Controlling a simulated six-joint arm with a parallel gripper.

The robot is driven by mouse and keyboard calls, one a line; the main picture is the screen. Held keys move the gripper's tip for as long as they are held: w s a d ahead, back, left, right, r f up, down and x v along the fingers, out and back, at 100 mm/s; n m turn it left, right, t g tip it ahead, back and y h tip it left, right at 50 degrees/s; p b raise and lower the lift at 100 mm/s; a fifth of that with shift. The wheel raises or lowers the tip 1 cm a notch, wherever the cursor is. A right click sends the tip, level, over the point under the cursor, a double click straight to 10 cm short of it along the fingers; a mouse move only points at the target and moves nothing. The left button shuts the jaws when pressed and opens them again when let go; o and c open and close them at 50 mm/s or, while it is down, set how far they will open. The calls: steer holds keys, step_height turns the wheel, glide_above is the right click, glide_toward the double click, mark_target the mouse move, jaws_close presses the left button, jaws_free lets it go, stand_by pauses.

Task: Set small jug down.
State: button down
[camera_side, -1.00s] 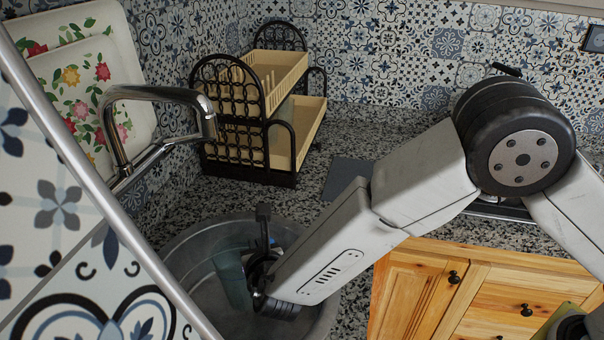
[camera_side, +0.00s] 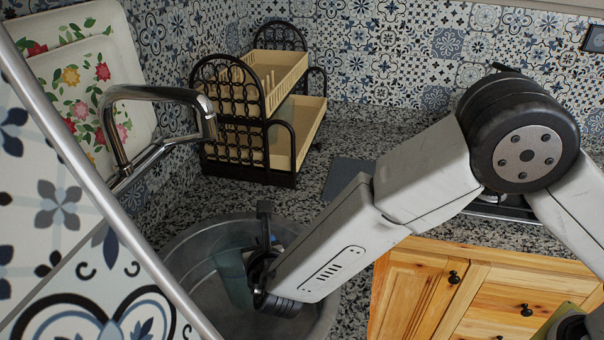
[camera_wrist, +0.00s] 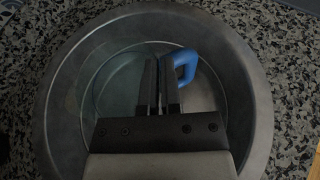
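The small jug (camera_side: 234,278) is see-through teal glass and shows inside the round metal sink in the side view. In the wrist view its clear round rim (camera_wrist: 98,88) and blue handle (camera_wrist: 185,64) show over the sink floor. My gripper (camera_wrist: 161,78) points down into the sink. Its two dark fingers are close together at the jug, left of the handle, and seem shut on its wall. The gripper (camera_side: 262,262) is beside the jug in the side view. I cannot tell whether the jug's bottom touches the sink floor.
A chrome tap (camera_side: 160,95) arches at the upper left. A dish rack (camera_side: 262,150) stands behind on the speckled counter (camera_side: 345,140). Flowered trays (camera_side: 85,80) lean at the left.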

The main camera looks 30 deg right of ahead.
steer(key=d+r+m+g+h, duration=0.25)
steer(key=d+r, duration=0.25)
steer(key=d, duration=0.5)
steer(key=d+r+m+g+h, duration=0.1)
steer(key=d+r+m+h, duration=0.3)
steer(key=d, duration=0.6)
steer(key=d+r+m+g+h, duration=0.1)
steer(key=d+r+m+h, duration=0.1)
steer(key=d+r, duration=0.65)
steer(key=s+d+r+m+g, duration=0.1)
steer(key=s+d, duration=0.2)
steer(key=d, duration=0.3)
steer(key=s+d+m+g+h, duration=0.1)
steer(key=s+d+m+g, duration=0.1)
steer(key=d, duration=0.4)
steer(key=shift+s+r, duration=0.35)
steer(key=shift+s, duration=0.2)
steer(key=w+d+f, duration=0.3)
steer(key=w+f, duration=0.6)
steer(key=w, duration=0.4)
steer(key=shift+f, duration=0.15)
steer(key=shift+w+f, duration=0.1)
steer(key=shift+w, duration=0.1)
